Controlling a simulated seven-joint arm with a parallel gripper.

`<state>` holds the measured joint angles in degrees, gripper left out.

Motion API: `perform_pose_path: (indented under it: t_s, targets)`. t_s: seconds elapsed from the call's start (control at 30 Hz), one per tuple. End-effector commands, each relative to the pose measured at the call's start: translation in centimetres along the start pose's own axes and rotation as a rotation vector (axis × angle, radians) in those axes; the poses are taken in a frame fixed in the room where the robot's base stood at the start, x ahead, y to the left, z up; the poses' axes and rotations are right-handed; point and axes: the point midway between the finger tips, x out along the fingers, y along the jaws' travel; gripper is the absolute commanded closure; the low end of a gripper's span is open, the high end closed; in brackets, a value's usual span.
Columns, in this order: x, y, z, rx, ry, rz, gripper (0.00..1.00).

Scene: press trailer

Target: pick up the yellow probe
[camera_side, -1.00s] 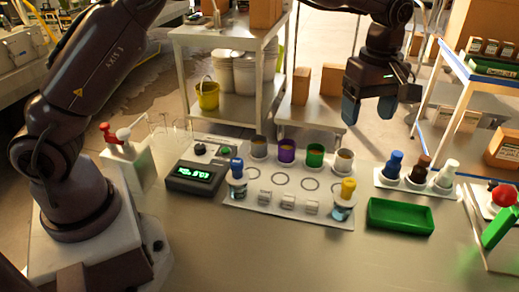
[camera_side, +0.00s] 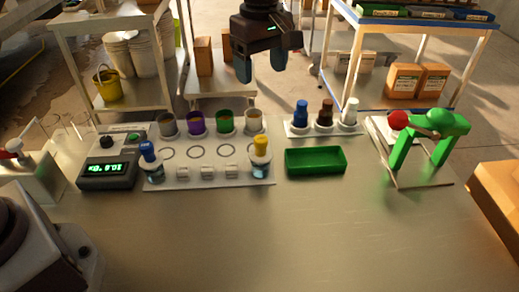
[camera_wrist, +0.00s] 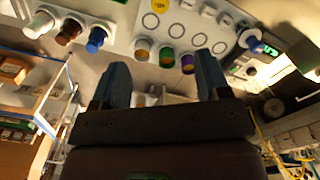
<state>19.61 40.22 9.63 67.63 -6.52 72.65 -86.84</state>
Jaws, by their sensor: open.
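The yellow probe (camera_side: 260,145) stands upright in a small clear jar (camera_side: 260,169) at the right front corner of the white board (camera_side: 210,178). Its yellow top also shows at the upper edge of the wrist view (camera_wrist: 181,13). My gripper (camera_side: 262,68) is open and empty, with blue fingers pointing down. It is well above and behind the probe, apart from it. In the wrist view my gripper (camera_wrist: 162,78) has nothing between its fingers.
A blue-topped probe (camera_side: 147,150) stands at the board's left front. Several coloured cups (camera_side: 196,123) line its back edge. A green tray (camera_side: 315,161), a rack of three bottles (camera_side: 325,114) and a green press (camera_side: 437,125) are to the right. The front table is clear.

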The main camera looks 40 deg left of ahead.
Motion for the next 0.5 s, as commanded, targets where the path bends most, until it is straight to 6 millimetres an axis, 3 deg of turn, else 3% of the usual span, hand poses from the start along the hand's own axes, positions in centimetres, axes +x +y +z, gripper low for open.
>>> perform_pose_path:
  t_s: [0.07, 0.13, 0.37, 0.5]
  targets:
    - [0.0, 0.0, 0.0, 0.000, 0.000, 0.000, 0.31]
    - [0.0, 0.0, 0.0, 0.000, 0.000, 0.000, 0.37]
    - [0.2, 0.0, 0.0, 0.000, 0.000, -0.001, 0.37]
    - [4.9, 0.3, 0.0, 0.004, 0.001, -0.011, 0.37]
